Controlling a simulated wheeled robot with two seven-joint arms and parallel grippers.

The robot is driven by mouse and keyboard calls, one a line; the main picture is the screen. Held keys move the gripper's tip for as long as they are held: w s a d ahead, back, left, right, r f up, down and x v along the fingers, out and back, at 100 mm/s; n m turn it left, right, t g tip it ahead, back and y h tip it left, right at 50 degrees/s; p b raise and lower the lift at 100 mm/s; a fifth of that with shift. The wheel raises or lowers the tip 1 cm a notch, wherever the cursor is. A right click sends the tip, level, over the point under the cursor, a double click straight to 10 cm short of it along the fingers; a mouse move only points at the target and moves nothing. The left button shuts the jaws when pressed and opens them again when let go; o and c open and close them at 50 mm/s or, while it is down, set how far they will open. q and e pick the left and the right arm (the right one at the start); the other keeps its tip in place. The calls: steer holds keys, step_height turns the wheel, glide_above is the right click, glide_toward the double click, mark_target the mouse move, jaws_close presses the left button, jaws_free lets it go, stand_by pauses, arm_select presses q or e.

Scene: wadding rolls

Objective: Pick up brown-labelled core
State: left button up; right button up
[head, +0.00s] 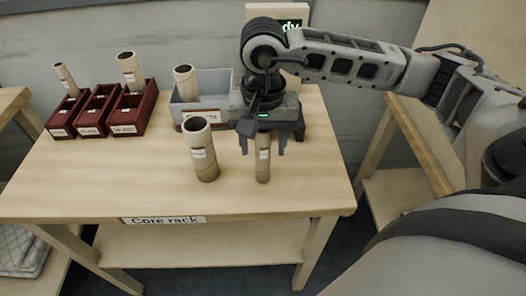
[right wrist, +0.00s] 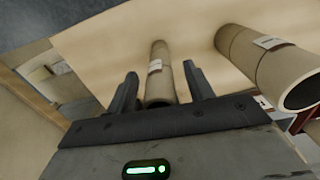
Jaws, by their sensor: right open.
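A slim cardboard core (head: 262,167) stands upright on the table below my right gripper (head: 263,150). In the right wrist view the same core (right wrist: 158,85) shows between the two fingers of the right gripper (right wrist: 160,70), with a gap on each side. The gripper is open and holds nothing. A thicker core (head: 205,163) stands upright to the left, apart from the gripper; it also shows at the right in the right wrist view (right wrist: 262,58). Both carry small pale labels, and I cannot clearly make out a brown one. My left gripper is not in view.
Dark red bins (head: 127,117), two with cores standing in them, are at the table's back left. A grey bin (head: 215,80) with a core (head: 184,84) is behind my right gripper. The wooden table (head: 100,185) is clear at the front left.

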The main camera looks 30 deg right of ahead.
steer(key=shift+f, duration=0.5)
steer(key=shift+c, duration=0.2)
steer(key=c, duration=1)
steer(key=shift+r, duration=0.1)
